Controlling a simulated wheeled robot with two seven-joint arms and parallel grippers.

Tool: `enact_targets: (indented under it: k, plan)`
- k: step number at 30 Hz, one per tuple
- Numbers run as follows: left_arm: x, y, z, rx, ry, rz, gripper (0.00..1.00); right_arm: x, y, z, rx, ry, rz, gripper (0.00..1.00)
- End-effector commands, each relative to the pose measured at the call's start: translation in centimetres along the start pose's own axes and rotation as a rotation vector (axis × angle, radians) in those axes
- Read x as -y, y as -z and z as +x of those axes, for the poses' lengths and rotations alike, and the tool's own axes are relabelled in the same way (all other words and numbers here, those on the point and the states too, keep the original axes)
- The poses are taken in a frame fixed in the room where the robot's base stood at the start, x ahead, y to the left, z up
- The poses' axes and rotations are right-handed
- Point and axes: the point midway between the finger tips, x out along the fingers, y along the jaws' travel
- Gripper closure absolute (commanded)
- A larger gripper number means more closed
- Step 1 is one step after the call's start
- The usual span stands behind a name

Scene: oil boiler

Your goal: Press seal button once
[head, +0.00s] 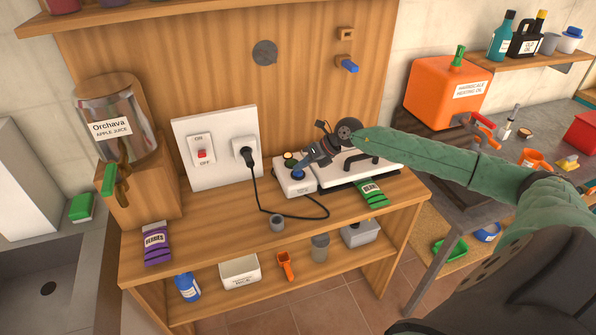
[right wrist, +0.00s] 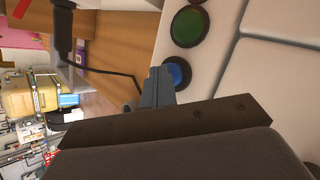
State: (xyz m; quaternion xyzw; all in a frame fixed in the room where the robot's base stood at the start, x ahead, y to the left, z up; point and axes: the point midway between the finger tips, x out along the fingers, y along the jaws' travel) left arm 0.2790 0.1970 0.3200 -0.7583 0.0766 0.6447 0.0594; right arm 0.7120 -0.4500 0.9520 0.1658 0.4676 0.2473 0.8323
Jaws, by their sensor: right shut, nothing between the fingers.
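A white sealer-like device (head: 290,188) sits on the wooden counter, with a dark button, a green button and a blue button (head: 298,174) along its left part. In the right wrist view the blue button (right wrist: 177,73) is beside my fingertips and the green button (right wrist: 187,27) is above it. I cannot read which one is the seal button. My right gripper (head: 309,163) is shut and empty, its tips close to the blue button. The right wrist view also shows the closed fingers (right wrist: 160,84); whether they touch the button is unclear. My left gripper is not in view.
A wall panel holds a red switch (head: 202,154) and a black plug (head: 246,156), whose cord loops across the counter. A green bag (head: 371,193) lies in front of the device. A juice dispenser (head: 120,125) stands at the left and an orange oil tank (head: 440,92) at the right.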

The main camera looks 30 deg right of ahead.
Motion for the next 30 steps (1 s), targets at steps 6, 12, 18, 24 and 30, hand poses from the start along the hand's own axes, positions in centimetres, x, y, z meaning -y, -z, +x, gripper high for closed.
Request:
enact_targets:
  k: [6, 12, 18, 24, 30]
  plan:
    - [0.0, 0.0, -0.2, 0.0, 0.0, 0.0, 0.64, -0.2, -0.2, -0.3, -0.001, 0.0, 0.0, 1.0]
    - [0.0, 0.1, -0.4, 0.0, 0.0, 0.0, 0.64, -0.7, -0.7, -1.0, -0.001, 0.0, 0.0, 1.0]
    - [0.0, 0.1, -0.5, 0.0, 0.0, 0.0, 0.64, -0.9, -0.9, -1.3, -0.001, 0.0, 0.001, 1.0]
    - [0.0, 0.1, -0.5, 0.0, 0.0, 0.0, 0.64, -0.9, -0.9, -1.3, -0.001, 0.0, 0.0, 1.0]
    - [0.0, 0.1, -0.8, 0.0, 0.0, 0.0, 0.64, -1.3, -1.3, -1.8, 0.0, 0.0, 0.0, 1.0]
